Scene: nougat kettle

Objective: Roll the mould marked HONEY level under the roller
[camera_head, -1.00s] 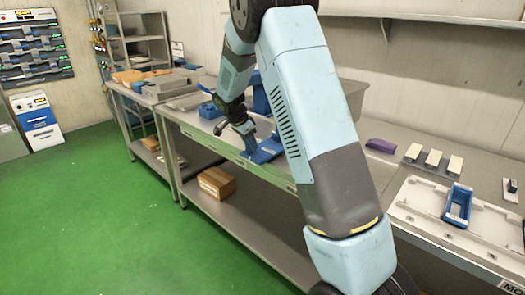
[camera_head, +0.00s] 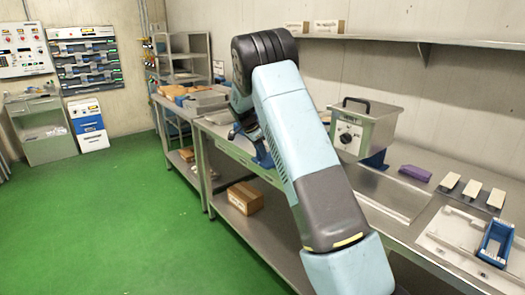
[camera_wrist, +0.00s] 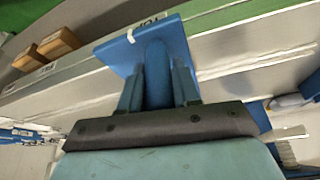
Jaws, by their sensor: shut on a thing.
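My gripper (camera_wrist: 158,88) is shut on the upright blue grip of a blue tool with a flat square plate (camera_wrist: 118,54) in the wrist view. A label on the plate is only partly legible. In the head view my own arm hides the gripper, with a bit of blue (camera_head: 262,156) showing beside it. A blue open rectangular frame (camera_head: 496,243), possibly a mould, stands on a white board (camera_head: 452,232) at the right. No HONEY marking is legible, and I cannot make out the roller.
A steel box with a knob and black handle (camera_head: 380,127) stands at the back of the bench. A purple block (camera_head: 415,173) and several pale blocks (camera_head: 472,189) lie right of it. A cardboard box (camera_head: 245,198) is on the lower shelf. Green floor (camera_head: 130,230) is clear at left.

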